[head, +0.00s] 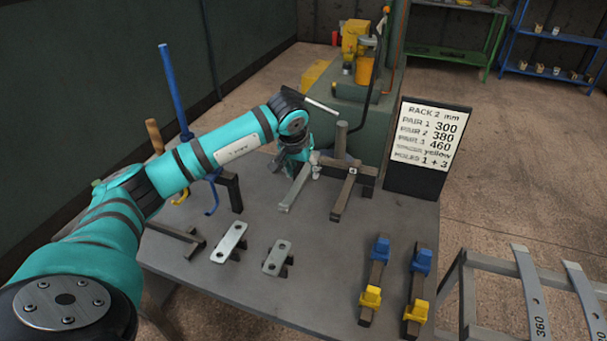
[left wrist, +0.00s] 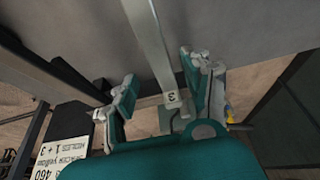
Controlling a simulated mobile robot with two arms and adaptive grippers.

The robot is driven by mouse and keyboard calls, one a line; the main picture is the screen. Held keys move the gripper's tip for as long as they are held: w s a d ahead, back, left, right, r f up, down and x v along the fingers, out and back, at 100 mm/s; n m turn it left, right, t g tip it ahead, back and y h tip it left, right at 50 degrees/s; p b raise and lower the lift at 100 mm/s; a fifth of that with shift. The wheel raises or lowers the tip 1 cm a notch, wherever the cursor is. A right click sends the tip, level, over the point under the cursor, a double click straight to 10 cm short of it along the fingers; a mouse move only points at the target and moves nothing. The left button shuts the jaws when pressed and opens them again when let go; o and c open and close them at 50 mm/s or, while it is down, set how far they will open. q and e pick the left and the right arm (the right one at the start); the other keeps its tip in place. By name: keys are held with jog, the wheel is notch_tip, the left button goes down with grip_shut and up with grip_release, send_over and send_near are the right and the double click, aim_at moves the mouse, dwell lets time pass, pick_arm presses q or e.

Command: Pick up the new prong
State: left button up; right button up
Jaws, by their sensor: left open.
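A light grey prong (head: 295,188), which looks like the new one, lies at the far side of the grey workbench (head: 310,240). In the left wrist view this prong (left wrist: 152,40) runs between the fingers, with a small label "3" at its near end. My left gripper (head: 310,165) is at the prong's far end, partly hidden by its own wrist. In the left wrist view its fingers (left wrist: 158,75) are open, one on each side of the bar, with a visible gap at the left. My right gripper is not in view.
Two slotted plates (head: 229,243) (head: 277,258) and two bars with blue and yellow clamps (head: 374,280) (head: 418,290) lie nearer. A sign (head: 428,145) stands behind. A numbered rack (head: 530,290) is at right.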

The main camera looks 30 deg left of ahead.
aim_at(303, 174)
pick_arm(q)
jog(key=x, duration=0.2)
jog(key=shift+w+a+f, duration=0.15)
jog(key=shift+w+f, duration=0.05)
jog(key=shift+f, duration=0.05)
jog(key=shift+w+f, duration=0.15)
jog(key=shift+f, duration=0.35)
grip_shut()
jog(key=shift+w+a+r, duration=0.1)
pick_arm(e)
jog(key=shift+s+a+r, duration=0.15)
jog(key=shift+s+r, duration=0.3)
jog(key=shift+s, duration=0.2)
